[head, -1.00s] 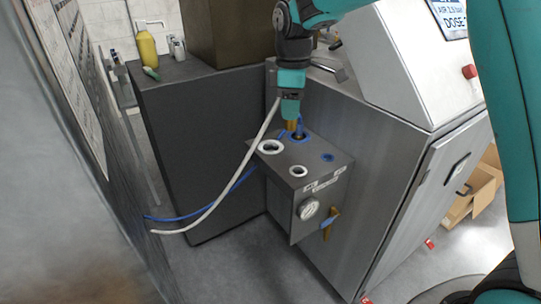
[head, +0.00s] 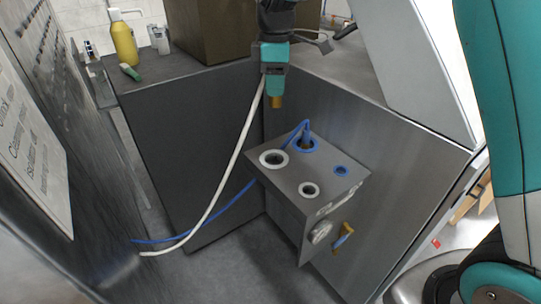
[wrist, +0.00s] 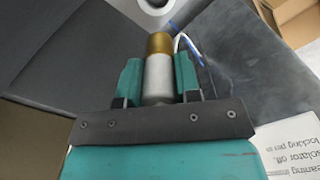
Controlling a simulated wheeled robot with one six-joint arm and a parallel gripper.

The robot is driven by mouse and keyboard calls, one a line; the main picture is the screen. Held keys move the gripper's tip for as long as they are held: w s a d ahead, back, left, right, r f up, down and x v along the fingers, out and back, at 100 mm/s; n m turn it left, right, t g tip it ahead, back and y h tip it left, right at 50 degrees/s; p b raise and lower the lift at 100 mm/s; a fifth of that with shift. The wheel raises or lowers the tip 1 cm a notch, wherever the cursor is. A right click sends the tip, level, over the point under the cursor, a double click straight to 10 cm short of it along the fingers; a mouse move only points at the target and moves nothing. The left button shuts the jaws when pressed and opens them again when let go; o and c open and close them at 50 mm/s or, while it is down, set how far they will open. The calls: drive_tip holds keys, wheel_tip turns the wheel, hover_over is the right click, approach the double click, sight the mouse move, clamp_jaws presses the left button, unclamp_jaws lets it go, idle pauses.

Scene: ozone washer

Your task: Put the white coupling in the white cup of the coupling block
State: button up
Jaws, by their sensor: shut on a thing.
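My gripper (head: 273,82) is shut on the white coupling (wrist: 158,78), which has a brass tip (head: 277,102) pointing down and a white hose trailing from it. In the wrist view the coupling's pale body sits between the two teal fingers. The coupling block (head: 289,176) has a large white-rimmed cup (head: 262,160) and a smaller white-rimmed opening (head: 301,190). The brass tip is apart from the block, shown above and behind the large white cup. Part of a white ring (wrist: 138,5) shows at the top of the wrist view.
A blue hose (head: 255,181) ends at the blue-ringed cup (head: 313,148) beside the large white one. A smaller blue ring (head: 341,171) is to its right. A dark cabinet stands behind.

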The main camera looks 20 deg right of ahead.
drive_tip(key=shift+w+f, duration=0.2)
drive_tip(key=shift+w, duration=0.1)
wheel_tip(320, 180, down, 20)
drive_tip(key=shift+w+r+p, duration=0.1)
drive_tip(key=shift+r+p, duration=0.15)
drive_tip(key=shift+p, duration=0.45)
drive_tip(key=shift+f, duration=0.15)
drive_tip(key=o, duration=1)
